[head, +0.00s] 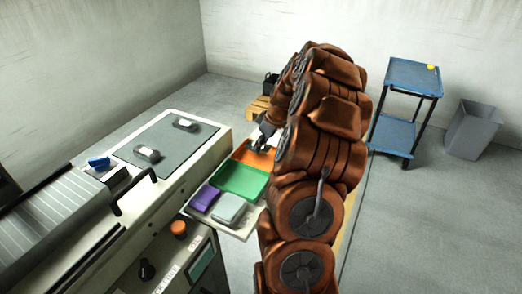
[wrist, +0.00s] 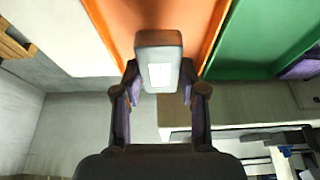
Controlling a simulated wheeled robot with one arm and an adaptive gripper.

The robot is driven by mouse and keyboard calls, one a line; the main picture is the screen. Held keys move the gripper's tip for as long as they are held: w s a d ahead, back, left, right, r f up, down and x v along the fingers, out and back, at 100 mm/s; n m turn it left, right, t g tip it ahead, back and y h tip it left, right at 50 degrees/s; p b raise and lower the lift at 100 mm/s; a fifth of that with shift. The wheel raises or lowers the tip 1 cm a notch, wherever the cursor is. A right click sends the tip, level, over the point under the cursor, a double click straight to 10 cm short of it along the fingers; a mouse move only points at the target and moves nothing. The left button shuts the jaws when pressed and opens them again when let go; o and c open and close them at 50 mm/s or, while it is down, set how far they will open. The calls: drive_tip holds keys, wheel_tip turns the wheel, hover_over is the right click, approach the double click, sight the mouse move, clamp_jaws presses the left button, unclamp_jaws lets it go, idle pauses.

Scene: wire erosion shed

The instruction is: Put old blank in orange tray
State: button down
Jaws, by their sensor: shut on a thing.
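The orange tray (head: 242,152) lies left of my arm in the head view, on a pale surface beside the green tray. It fills the top middle of the wrist view (wrist: 203,22). My gripper (wrist: 159,78) is shut on a grey block with a white square on its face, the blank (wrist: 158,50). One finger is on each side of it. The blank is in front of the orange tray in the wrist view; whether it touches the tray floor I cannot tell. In the head view my gripper (head: 264,137) is over the orange tray, partly hidden by my arm.
The green tray (head: 240,180) adjoins the orange one. A purple box (head: 204,197) and a grey box (head: 230,208) sit in front. The machine bed (head: 168,140) with two small blocks stands left. A blue cart (head: 413,76) and grey bin (head: 473,130) stand right.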

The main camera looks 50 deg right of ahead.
sight(263, 147)
drive_tip(key=shift+f+p, duration=0.6)
drive_tip(key=shift+f, duration=1.05)
drive_tip(key=shift+f, duration=0.15)
drive_tip(key=c, duration=0.7)
unclamp_jaws()
drive_tip(key=shift+o, duration=0.2)
